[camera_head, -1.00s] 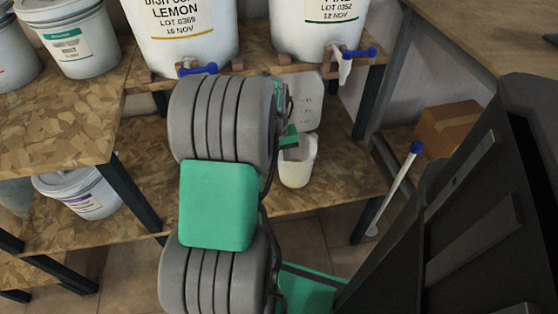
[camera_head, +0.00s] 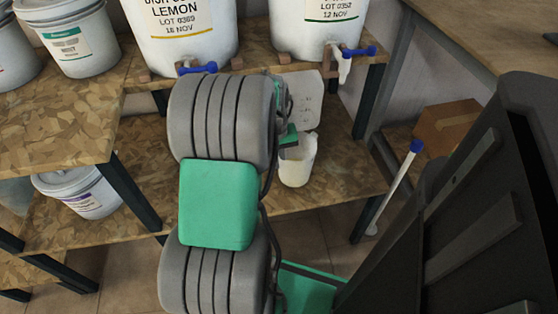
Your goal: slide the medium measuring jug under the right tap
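A white measuring jug (camera_head: 297,167) stands upright on the lower wooden shelf, below and a little left of the right tap (camera_head: 345,66). The right tap has a blue handle and sits on the right white drum (camera_head: 318,28). My gripper (camera_head: 289,140) is at the jug's upper left side, mostly hidden behind my grey and green arm. A green and grey part of it touches or nearly touches the jug. I cannot see both fingers. The left tap (camera_head: 196,69), also blue, is on the lemon drum (camera_head: 184,32). Other jugs, if any, are hidden.
A pale marked panel or container (camera_head: 303,98) stands behind the jug. The lower shelf (camera_head: 345,185) is clear to the jug's right, up to a dark table leg (camera_head: 368,110). A blue-topped white stick (camera_head: 397,188) leans near a cardboard box (camera_head: 447,127).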

